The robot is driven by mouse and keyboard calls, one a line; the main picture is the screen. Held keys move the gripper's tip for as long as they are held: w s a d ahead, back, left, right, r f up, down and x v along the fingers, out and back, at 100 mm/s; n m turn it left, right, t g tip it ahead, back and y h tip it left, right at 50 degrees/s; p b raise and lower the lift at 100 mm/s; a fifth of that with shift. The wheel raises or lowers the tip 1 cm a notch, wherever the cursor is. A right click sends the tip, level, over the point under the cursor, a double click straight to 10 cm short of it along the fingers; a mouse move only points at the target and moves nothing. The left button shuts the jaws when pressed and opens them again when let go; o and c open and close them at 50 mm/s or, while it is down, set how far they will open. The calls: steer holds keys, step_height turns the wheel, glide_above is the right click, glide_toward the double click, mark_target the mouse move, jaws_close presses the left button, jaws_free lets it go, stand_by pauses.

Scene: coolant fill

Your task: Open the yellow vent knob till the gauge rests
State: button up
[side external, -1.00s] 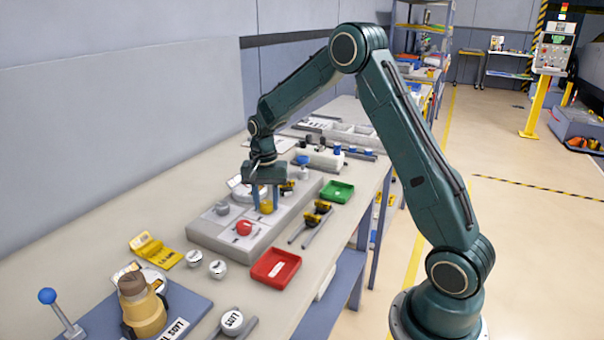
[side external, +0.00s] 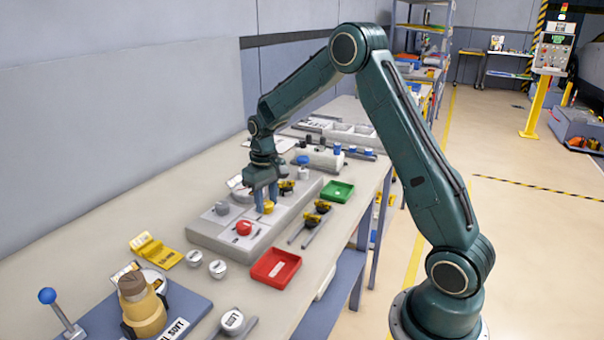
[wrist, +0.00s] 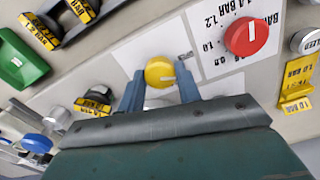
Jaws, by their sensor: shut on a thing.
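The yellow vent knob (wrist: 159,72) sits on the grey block (side external: 205,233) between my fingers. My gripper (wrist: 160,88) is shut on the knob, one finger on each side; the side view also shows my gripper (side external: 266,205) at the knob (side external: 268,207). A red knob (side external: 244,228) stands beside it on the block, near a printed pressure scale in the wrist view (wrist: 246,37). A round white dial (side external: 238,184) lies behind my gripper, partly hidden; its needle cannot be read.
A red tray (side external: 276,267) and a green tray (side external: 338,191) stand along the bench's front side. A yellow tag (side external: 155,250) and two silver caps (side external: 217,268) lie left of the block.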

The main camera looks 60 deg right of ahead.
mark_target(267, 203)
steer(key=shift+n, duration=1.6)
steer(key=o, duration=1)
steer(key=shift+r, duration=0.15)
step_height(267, 203, up, 14)
steer(key=shift+f, duration=0.2)
steer(key=shift+s, duration=0.1)
